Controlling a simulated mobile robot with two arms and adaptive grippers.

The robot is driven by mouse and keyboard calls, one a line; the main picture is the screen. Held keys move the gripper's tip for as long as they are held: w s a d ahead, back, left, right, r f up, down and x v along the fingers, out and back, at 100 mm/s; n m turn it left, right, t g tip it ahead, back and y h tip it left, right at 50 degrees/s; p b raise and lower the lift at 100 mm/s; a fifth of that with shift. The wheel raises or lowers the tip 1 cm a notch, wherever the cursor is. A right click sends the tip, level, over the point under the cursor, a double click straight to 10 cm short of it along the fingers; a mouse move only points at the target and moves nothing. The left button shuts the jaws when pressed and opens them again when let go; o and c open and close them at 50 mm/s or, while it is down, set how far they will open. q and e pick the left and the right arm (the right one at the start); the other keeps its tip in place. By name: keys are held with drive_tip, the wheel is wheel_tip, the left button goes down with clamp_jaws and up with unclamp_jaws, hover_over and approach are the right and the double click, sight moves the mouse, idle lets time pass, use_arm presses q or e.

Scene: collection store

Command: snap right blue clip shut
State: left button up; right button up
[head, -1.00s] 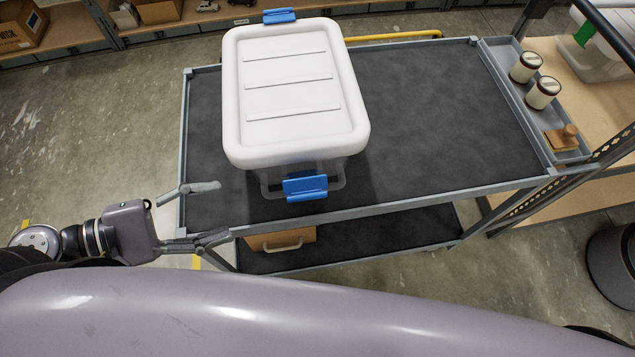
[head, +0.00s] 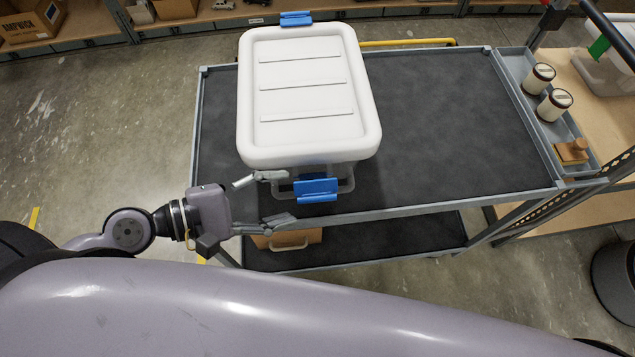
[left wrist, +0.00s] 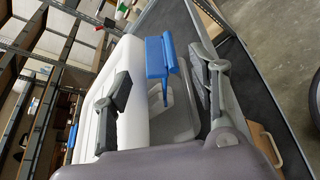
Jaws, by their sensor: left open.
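A clear box with a white lid (head: 308,95) stands on the cart. One blue clip (head: 317,190) is on its near end and stands out from the wall below the lid rim. The other blue clip (head: 296,18) is at the far end. My left gripper (head: 272,199) is open and empty, just left of the near clip, its fingers pointing towards it. In the left wrist view the near clip (left wrist: 160,57) shows between the two spread fingers, beyond their tips; I see no contact. My right gripper is in neither view.
The cart's dark top (head: 450,120) is clear right of the box. A side tray holds two jars (head: 555,104) and a wooden piece (head: 571,151). The cart's raised metal edge (head: 400,206) runs just below the left gripper's fingers. A bin (head: 615,280) stands at right.

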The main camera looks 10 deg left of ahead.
sight(317, 191)
use_arm(q)
drive_tip(key=p+x, duration=0.2)
drive_tip(key=x, duration=0.4)
drive_tip(key=shift+w+d+p, duration=0.2)
drive_tip(key=shift+d+p, duration=0.15)
drive_tip(key=shift+w+d+f, duration=0.2)
drive_tip(key=shift+d, duration=0.25)
drive_tip(key=shift+c, duration=0.4)
clamp_jaws()
